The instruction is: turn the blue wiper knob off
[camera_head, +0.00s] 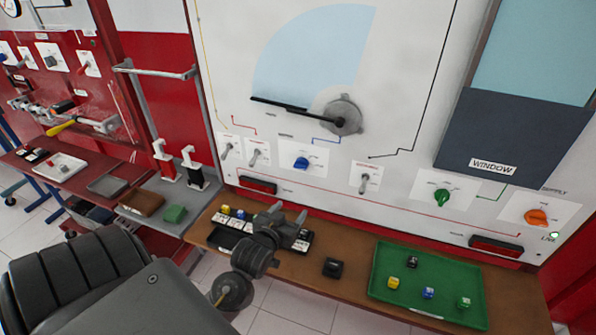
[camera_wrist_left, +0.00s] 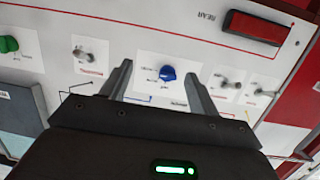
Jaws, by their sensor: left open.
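The blue wiper knob (camera_head: 301,163) sits on a white label plate (camera_head: 318,153) low on the white trainer panel. A wiper arm (camera_head: 295,106) on a round grey hub is above it. My left gripper (camera_head: 288,213) is below the knob in the head view, apart from the panel in the picture. In the left wrist view the picture is turned over, and the blue knob (camera_wrist_left: 167,73) shows between the two spread fingers of the left gripper (camera_wrist_left: 157,80). The gripper is open with nothing in it. The right gripper is not in view.
Toggle switches (camera_head: 257,153) flank the knob, with a green knob (camera_head: 442,196) and an orange knob (camera_head: 537,216) farther right. Below, a brown bench (camera_head: 345,293) carries a black tray of parts, a black block (camera_head: 333,267) and a green tray (camera_head: 379,267) with several small cubes.

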